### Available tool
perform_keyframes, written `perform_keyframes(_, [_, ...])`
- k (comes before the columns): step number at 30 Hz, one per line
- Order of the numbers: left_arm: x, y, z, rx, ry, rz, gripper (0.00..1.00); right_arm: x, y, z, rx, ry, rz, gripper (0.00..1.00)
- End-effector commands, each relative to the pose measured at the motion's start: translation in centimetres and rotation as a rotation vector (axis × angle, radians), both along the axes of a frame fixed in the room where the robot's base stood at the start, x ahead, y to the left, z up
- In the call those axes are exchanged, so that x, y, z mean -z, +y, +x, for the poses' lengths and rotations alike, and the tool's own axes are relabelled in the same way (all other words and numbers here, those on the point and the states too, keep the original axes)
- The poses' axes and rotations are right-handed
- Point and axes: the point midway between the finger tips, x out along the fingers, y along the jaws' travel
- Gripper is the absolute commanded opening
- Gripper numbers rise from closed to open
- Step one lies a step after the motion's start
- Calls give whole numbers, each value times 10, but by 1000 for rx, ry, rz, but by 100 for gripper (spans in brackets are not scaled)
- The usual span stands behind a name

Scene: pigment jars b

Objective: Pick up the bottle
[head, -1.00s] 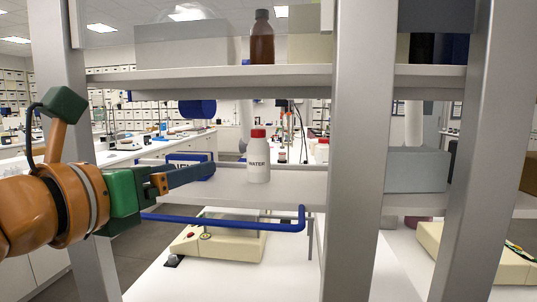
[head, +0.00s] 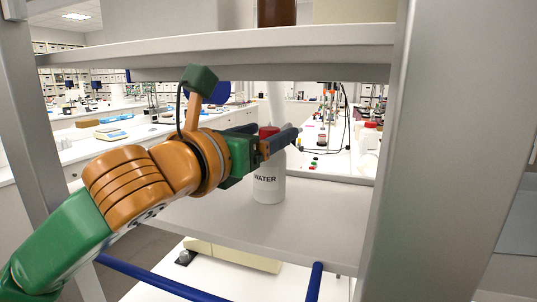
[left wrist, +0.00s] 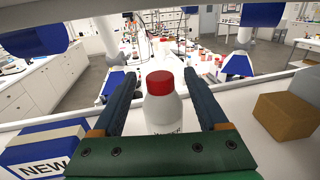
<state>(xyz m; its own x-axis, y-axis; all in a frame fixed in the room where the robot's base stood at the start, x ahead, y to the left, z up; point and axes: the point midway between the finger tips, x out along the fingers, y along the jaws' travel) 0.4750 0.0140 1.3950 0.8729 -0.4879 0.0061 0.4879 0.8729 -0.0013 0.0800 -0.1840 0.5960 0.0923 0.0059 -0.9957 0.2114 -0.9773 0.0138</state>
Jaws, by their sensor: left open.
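A white bottle (head: 269,190) with a red cap and the word WATER stands upright on the middle shelf in the head view. In the left wrist view the bottle (left wrist: 163,113) is between the two fingers, with a visible gap on each side. My left gripper (head: 276,134) is open, its fingers reaching along both sides of the bottle's upper part. One finger hides part of the bottle's neck and shoulder in the head view. My right gripper is not in view.
The upper shelf (head: 215,45) runs just above my left gripper and carries a brown bottle (head: 278,12), cut by the frame. A grey post (head: 432,150) stands to the right. In the left wrist view, a blue and white box (left wrist: 42,150) lies left and a brown box (left wrist: 284,115) right.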

Motion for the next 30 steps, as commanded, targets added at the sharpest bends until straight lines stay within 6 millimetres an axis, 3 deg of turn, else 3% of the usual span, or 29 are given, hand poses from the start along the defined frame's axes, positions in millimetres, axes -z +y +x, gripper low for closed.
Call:
perform_keyframes(8, [1, -3, 6, -1, -2, 1, 74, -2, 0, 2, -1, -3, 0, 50])
perform_keyframes(16, [1, -3, 5, -1, -1, 0, 1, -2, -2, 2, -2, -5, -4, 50])
perform_keyframes(30, [1, -3, 5, -1, -1, 0, 0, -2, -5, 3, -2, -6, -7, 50])
